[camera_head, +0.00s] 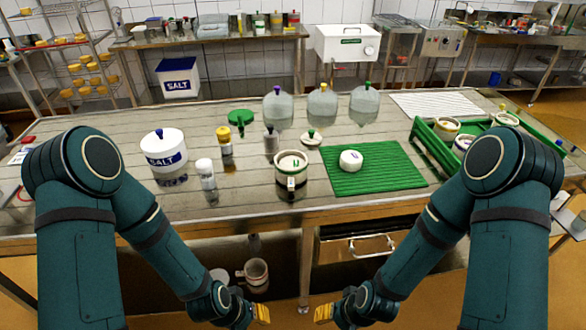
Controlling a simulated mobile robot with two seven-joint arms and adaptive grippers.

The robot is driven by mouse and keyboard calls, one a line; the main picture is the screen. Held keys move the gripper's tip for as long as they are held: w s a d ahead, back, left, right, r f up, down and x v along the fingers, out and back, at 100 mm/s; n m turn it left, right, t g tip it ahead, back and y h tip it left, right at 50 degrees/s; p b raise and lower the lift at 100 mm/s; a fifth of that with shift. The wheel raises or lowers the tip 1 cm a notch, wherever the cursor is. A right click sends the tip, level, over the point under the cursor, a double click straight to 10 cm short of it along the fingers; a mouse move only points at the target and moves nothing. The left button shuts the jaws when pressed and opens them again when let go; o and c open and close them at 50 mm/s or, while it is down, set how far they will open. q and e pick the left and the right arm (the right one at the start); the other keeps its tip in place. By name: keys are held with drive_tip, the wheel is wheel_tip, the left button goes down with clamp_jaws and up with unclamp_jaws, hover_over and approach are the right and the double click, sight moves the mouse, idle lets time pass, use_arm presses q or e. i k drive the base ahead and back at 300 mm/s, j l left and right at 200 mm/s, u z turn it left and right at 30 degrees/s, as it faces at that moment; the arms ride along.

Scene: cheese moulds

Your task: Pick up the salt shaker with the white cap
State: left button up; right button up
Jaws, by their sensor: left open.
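The salt shaker with the white cap (206,174) stands upright on the metal table (250,205), right of the white salt tub (165,150). A shaker with a yellow cap (225,144) stands behind it, and one with a dark cap (271,140) stands farther right. My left gripper (262,313) is open and empty, low in front of the table and well below the shakers. My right gripper (323,313) is at the same height, facing it; its jaw opening cannot be made out.
A white mould pot (291,168) stands right of the white-capped shaker. A green mat (372,178) bears a white cheese (351,160). A green crate (432,143) holds moulds at the right. A mug (256,273) is under the table.

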sight(204, 166)
drive_tip(key=j, duration=0.65)
drive_tip(key=i+j+u, duration=0.1)
drive_tip(key=j, duration=0.6)
